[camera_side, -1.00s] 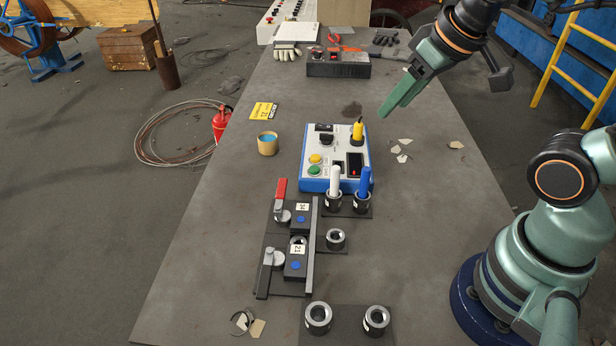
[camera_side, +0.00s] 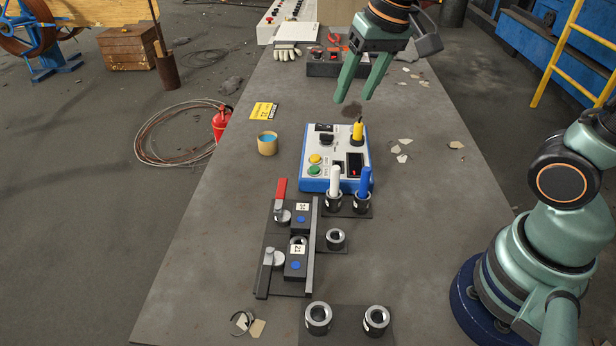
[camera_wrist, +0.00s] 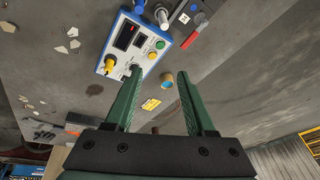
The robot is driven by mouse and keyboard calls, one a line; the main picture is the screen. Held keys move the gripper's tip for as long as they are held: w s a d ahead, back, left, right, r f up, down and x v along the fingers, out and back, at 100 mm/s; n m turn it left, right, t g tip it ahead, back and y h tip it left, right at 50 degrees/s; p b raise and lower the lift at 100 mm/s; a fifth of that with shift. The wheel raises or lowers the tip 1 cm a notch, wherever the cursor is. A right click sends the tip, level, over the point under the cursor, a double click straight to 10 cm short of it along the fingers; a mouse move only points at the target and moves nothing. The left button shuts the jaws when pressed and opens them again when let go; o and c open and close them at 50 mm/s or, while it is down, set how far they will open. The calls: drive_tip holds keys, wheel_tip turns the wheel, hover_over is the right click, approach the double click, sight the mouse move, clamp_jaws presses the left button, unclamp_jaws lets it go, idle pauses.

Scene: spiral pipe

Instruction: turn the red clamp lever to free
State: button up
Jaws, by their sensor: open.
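The red clamp lever (camera_side: 281,190) stands at the upper left of the dark clamp fixture (camera_side: 310,260), its red handle pointing away toward the table's far end. Its pivot end sits beside the block marked 34. My gripper (camera_side: 354,100) is open and empty, held in the air above the far part of the table, behind the control box and well apart from the lever. Its two green fingers also show spread in the wrist view (camera_wrist: 157,82).
A blue and white control box (camera_side: 313,183) with a yellow plug (camera_side: 358,130) stands between my gripper and the fixture. White (camera_side: 335,181) and blue (camera_side: 365,180) handles stand upright in holders beside the lever. A tan cup (camera_side: 267,144) sits left. The table's left side is mostly clear.

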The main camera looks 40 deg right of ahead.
drive_tip(key=w+a+f+m+g, duration=0.25)
drive_tip(key=w+a+f, duration=0.2)
drive_tip(key=w, duration=0.25)
drive_tip(key=m+g, duration=0.1)
drive_tip(key=m, duration=0.2)
approach(282, 186)
wheel_tip(282, 186, down, 8)
drive_tip(key=shift+a+r, duration=0.1)
drive_tip(key=shift+a, duration=0.05)
drive_tip(key=shift+c, duration=0.3)
clamp_jaws()
drive_tip(key=shift+r, duration=0.1)
idle(0.9)
